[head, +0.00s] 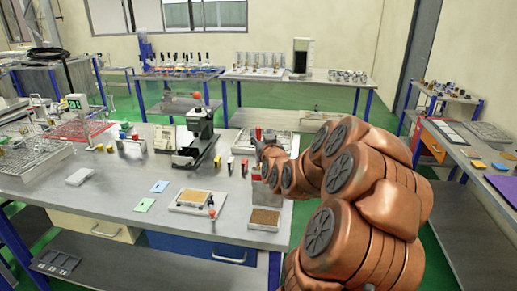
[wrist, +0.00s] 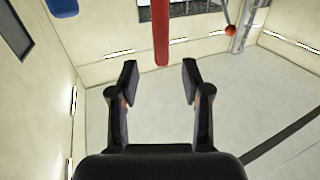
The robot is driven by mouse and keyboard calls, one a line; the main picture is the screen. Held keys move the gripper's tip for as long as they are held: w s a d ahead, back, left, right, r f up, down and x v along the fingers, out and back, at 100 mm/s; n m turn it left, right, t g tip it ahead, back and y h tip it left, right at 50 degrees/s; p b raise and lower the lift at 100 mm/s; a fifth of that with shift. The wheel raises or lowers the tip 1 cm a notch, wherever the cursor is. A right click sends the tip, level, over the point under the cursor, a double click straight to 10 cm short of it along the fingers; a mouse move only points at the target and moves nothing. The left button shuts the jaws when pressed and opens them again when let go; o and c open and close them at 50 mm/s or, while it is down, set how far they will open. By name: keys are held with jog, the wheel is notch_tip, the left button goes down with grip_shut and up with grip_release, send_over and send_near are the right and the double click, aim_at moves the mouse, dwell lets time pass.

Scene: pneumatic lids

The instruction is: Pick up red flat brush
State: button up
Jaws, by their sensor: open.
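My gripper (head: 262,148) is over the right part of the main workbench, beyond its front edge in the head view. In the wrist view my gripper (wrist: 158,78) is open, with both fingers apart and nothing between them. A long red thing (wrist: 160,32) hangs into the top middle of the wrist view, beyond the fingertips; I cannot tell if it is the red flat brush. In the head view a small red item (head: 258,133) shows right at my gripper, partly hidden by it. The brush is not clearly made out.
The workbench (head: 110,190) holds a dark green machine (head: 200,130), a grey tray (head: 285,141), a brown-topped block (head: 264,218) and a framed tan panel (head: 195,198). Small blocks stand near my gripper. The bench's front middle has free room. A side table (head: 470,165) stands at the right.

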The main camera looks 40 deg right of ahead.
aim_at(259, 131)
jog(key=shift+r+p+x, duration=0.15)
jog(key=shift+p+x, duration=0.4)
jog(key=shift+x, duration=0.15)
jog(key=shift+r+p+x, duration=0.15)
jog(key=shift+p+x, duration=0.35)
jog(key=shift+x, duration=0.2)
jog(key=shift+p+x, duration=0.4)
jog(key=shift+x, duration=0.8)
jog(key=shift+a+f, duration=0.1)
jog(key=shift+f, duration=0.1)
grip_shut()
